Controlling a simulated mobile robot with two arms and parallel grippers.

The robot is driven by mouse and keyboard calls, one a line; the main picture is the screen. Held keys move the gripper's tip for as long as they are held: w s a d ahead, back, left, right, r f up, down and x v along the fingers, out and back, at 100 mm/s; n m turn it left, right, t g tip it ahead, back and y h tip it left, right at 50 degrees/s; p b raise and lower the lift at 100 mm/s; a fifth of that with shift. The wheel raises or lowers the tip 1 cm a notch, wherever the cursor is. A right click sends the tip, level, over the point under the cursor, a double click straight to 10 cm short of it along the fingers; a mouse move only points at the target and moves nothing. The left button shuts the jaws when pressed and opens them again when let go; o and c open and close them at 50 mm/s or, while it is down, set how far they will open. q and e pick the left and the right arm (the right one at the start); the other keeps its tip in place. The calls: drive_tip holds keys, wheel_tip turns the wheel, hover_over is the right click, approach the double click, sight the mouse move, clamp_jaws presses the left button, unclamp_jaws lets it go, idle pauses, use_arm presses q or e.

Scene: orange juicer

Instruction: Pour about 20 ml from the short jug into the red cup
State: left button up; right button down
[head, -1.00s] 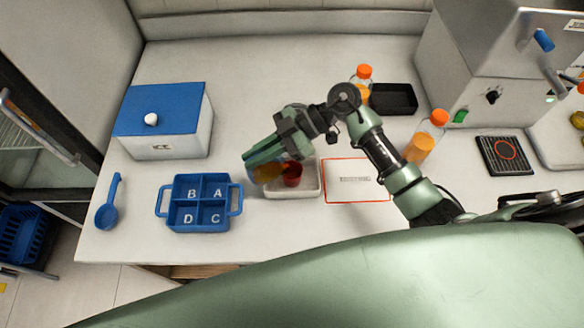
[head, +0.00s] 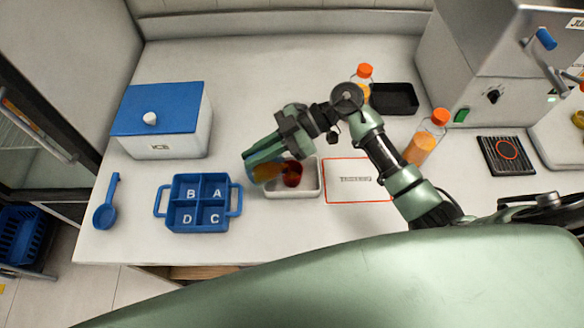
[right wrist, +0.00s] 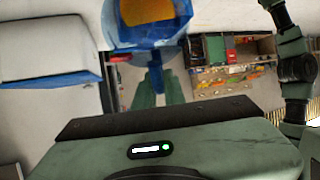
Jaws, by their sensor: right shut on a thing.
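My right gripper (head: 262,152) is shut on the short jug (head: 264,173), a see-through blue vessel with orange juice in it. The jug is held tilted to the right, its mouth side at the red cup (head: 293,176). The cup stands in a small white tray (head: 308,187). Jug and cup overlap in the head view, so I cannot tell whether they touch or whether juice is flowing. In the right wrist view the jug (right wrist: 148,40) shows blue with orange juice inside, beyond the green fingers. My left gripper is not in view.
A blue caddy (head: 203,202) with lettered compartments and a blue ladle (head: 106,208) are to the left. An ice box (head: 165,120) stands behind them. A red-outlined mat (head: 340,195), orange-capped bottles (head: 424,140) and a black tray (head: 395,98) are to the right.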

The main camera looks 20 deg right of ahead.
drive_tip(key=shift+d+r+b, duration=0.15)
drive_tip(key=shift+b, duration=0.25)
idle(0.5)
drive_tip(key=a+r+h+p, duration=0.1)
drive_tip(key=a+h+p, duration=0.1)
drive_tip(key=p, duration=0.6)
drive_tip(key=shift+p, duration=0.3)
drive_tip(key=shift+s+a+f+h+p, duration=0.1)
drive_tip(key=shift+a+f+h+p, duration=0.05)
drive_tip(key=shift+f+h+p, duration=0.25)
drive_tip(key=shift+s+a+f+h+p, duration=0.15)
drive_tip(key=shift+f+h, duration=0.15)
drive_tip(key=shift+f, duration=0.2)
drive_tip(key=shift+w+f, duration=0.15)
drive_tip(key=h+p, duration=0.1)
drive_tip(key=p, duration=0.3)
drive_tip(key=shift+a+f+t+h, duration=0.1)
drive_tip(key=shift+a+t+h, duration=0.2)
drive_tip(key=shift+a, duration=0.1)
drive_tip(key=shift+a+f+h, duration=0.4)
drive_tip(key=shift+a+h, duration=0.15)
drive_tip(key=shift+h, duration=0.15)
